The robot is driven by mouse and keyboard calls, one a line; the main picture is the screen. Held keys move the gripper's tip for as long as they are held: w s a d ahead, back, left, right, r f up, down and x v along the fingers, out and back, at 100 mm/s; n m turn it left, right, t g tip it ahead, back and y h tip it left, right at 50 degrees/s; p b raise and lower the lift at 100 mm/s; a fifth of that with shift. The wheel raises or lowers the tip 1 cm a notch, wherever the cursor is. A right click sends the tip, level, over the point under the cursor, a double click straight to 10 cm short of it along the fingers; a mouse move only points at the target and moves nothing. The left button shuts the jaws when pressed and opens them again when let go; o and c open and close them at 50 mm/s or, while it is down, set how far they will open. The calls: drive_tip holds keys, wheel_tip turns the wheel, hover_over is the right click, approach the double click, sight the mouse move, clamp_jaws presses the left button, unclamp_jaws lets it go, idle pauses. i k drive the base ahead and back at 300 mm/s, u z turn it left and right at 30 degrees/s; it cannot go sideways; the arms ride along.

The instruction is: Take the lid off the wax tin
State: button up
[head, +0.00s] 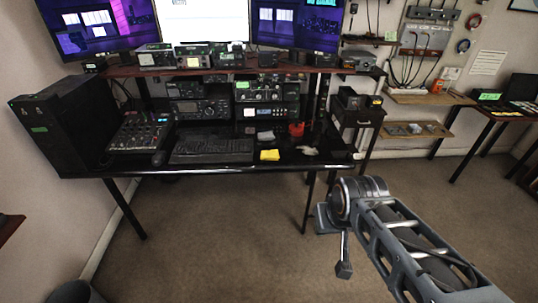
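I cannot pick out the wax tin or its lid for sure; at this size the small things on the desk are too unclear. My gripper (343,270) appears to hang below the end of my arm, over the carpet in front of the black desk (215,163) and apart from it. It is small and dark, and its fingers cannot be made out. Nothing is clearly seen in it.
On the desk are a keyboard (212,150), a mixer (140,135), a yellow pad (269,155) and a small red object (296,129). Radios and monitors stand behind. A small side table (357,118) and wall shelves are at the right. The carpet (220,230) in front is mostly clear.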

sight(297, 127)
drive_tip(key=u, duration=0.1)
drive_tip(key=i, duration=2.1)
drive_tip(key=z, duration=0.45)
